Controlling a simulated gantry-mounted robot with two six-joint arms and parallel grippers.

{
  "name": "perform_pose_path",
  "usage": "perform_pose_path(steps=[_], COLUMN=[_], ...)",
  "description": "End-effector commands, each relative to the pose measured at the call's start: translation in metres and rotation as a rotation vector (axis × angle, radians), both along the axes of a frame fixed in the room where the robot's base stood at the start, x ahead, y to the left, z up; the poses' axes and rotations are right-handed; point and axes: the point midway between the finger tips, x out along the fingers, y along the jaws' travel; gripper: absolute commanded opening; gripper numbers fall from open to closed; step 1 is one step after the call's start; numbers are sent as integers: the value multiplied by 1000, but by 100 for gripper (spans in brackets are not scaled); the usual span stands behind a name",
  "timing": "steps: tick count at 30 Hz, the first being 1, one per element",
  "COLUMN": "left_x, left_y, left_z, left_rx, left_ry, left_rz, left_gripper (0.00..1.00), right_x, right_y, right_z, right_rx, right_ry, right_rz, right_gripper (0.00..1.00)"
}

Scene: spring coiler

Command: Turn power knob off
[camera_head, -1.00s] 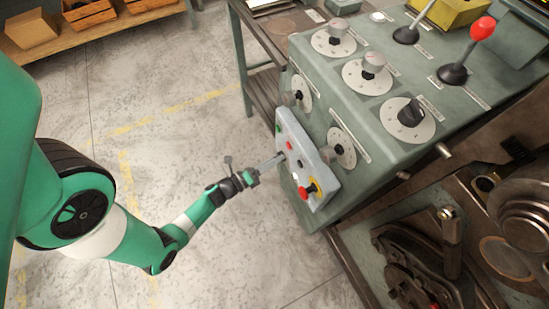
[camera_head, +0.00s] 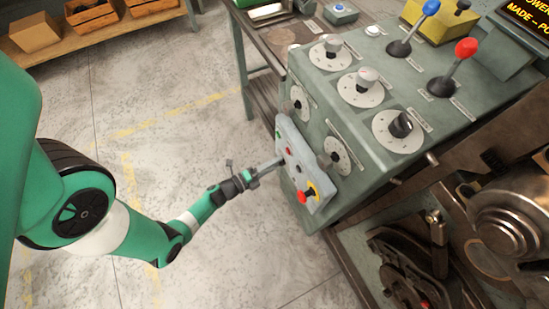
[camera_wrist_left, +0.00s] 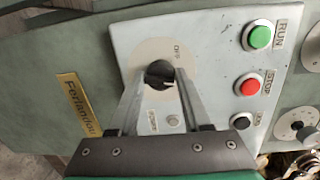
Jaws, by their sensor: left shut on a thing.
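The black power knob (camera_wrist_left: 159,74) sits on a round pale dial (camera_wrist_left: 145,56) on the light grey control panel (camera_wrist_left: 200,45) in the left wrist view. My left gripper (camera_wrist_left: 161,80) is shut on the knob, one finger at each side. In the head view my left gripper (camera_head: 279,161) reaches from the left to the face of the panel (camera_head: 291,128), and the knob is hidden there. The dial's lettering is too small to read surely. My right gripper is not in view.
The panel carries a green RUN button (camera_wrist_left: 260,37), a red STOP button (camera_wrist_left: 249,86) and a red emergency button (camera_head: 303,196) on yellow. The green-grey machine (camera_head: 350,120) has several dials and two levers, blue (camera_head: 431,7) and red (camera_head: 466,48). Floor on the left is clear.

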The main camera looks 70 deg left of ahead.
Motion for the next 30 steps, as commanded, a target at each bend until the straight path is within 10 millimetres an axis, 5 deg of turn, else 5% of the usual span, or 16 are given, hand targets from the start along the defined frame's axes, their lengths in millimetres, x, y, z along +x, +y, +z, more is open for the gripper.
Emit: perform_pose_path(steps=[30], left_x=[1], left_y=[4], left_z=[5], left_rx=[-884], left_ry=[-149], left_rz=[-4], left_gripper=[0], right_x=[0], right_y=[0], right_z=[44], right_rx=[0], right_ry=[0], right_rz=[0], right_gripper=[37])
